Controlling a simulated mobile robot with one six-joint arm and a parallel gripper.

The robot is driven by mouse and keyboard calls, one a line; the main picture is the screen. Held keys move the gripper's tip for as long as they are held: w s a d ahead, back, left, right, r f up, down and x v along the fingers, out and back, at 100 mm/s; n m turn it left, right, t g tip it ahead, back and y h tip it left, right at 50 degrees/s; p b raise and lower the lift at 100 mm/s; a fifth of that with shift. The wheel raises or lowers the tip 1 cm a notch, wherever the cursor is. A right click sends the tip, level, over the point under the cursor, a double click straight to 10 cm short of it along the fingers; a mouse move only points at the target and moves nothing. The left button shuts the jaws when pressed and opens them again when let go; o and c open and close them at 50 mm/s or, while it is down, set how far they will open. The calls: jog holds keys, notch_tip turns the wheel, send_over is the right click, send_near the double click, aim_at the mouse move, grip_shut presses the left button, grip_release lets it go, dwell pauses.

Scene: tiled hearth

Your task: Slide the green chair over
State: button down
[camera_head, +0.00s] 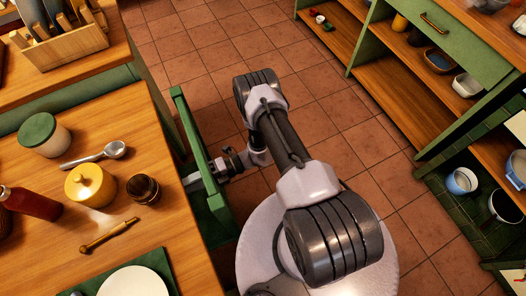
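The green chair (197,150) stands on the tiled floor against the right edge of the wooden table. Its tall green back faces my arm, and the table and my arm hide much of its lower part. My gripper (219,171) is low beside the chair's back, at the end of my arm. It is small in the view and its fingertips are at or very near the chair's right side. I cannot tell whether they touch it or whether they are open or shut.
The wooden table (120,232) on the left holds a green-lidded jar (44,134), a scoop (98,155), a yellow pot (90,186), a red bottle (33,203) and a white plate (134,283). Green shelving (405,110) lines the right. Tiled floor (205,45) is clear beyond my arm.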

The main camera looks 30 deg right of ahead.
jog(key=shift+s+f, duration=0.1)
jog(key=shift+s, duration=0.1)
jog(key=shift+c, duration=2.4)
grip_release()
jog(key=shift+o, duration=0.6)
jog(key=shift+w, duration=0.15)
jog(key=shift+w+d, duration=0.1)
jog(key=d+b, duration=0.3)
jog(key=d, duration=0.9)
jog(key=shift+s, duration=0.25)
